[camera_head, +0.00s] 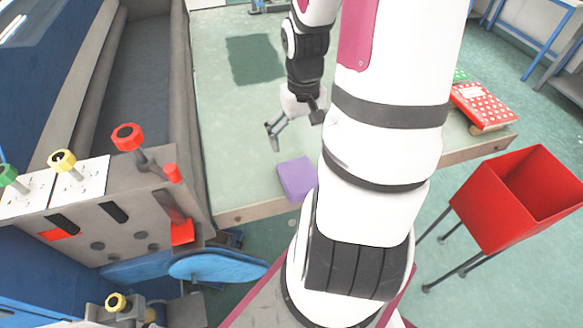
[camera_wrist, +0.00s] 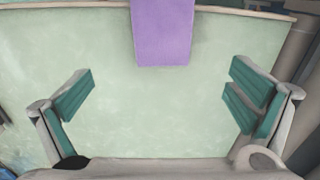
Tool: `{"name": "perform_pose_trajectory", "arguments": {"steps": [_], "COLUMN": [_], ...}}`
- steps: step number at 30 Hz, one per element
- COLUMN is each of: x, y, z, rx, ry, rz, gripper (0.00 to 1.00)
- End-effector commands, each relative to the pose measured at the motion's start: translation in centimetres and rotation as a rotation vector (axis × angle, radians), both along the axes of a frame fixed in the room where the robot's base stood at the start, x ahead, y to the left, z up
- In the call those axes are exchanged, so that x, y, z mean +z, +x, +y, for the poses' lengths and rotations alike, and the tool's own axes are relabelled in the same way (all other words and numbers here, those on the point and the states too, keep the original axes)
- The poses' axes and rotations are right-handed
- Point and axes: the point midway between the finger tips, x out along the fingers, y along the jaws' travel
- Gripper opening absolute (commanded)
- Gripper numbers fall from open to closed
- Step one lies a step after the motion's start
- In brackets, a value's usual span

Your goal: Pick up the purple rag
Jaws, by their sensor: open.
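The purple rag (camera_head: 297,178) lies on the pale green table near its front edge, and its right side is partly covered by my arm in the head view. In the wrist view the purple rag (camera_wrist: 163,30) shows at the top centre, cut off by the frame edge. My gripper (camera_head: 296,124) is over the table, behind the rag and a little to its left. In the wrist view my gripper (camera_wrist: 160,96) has its two fingers wide apart, with only bare tabletop between them. It is apart from the rag.
The table (camera_head: 238,178) has clear room around the rag. Red dotted items (camera_head: 487,106) lie at its right side. A red bin (camera_head: 510,200) on legs stands at the right. A grey machine with coloured knobs (camera_head: 127,137) stands at the left.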

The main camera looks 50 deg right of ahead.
Motion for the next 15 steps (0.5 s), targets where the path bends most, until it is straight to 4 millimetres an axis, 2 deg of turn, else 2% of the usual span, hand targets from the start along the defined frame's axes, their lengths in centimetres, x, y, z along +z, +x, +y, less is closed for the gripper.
{"name": "perform_pose_trajectory", "arguments": {"steps": [9, 15], "x": [-6.0, -7.6], "y": [0.3, 0.2], "z": [0.2, 0.1], "rx": [0.002, 0.001], "ry": [0.003, 0.001], "rz": [0.003, 0.001], "gripper": [1.0, 1.0]}}
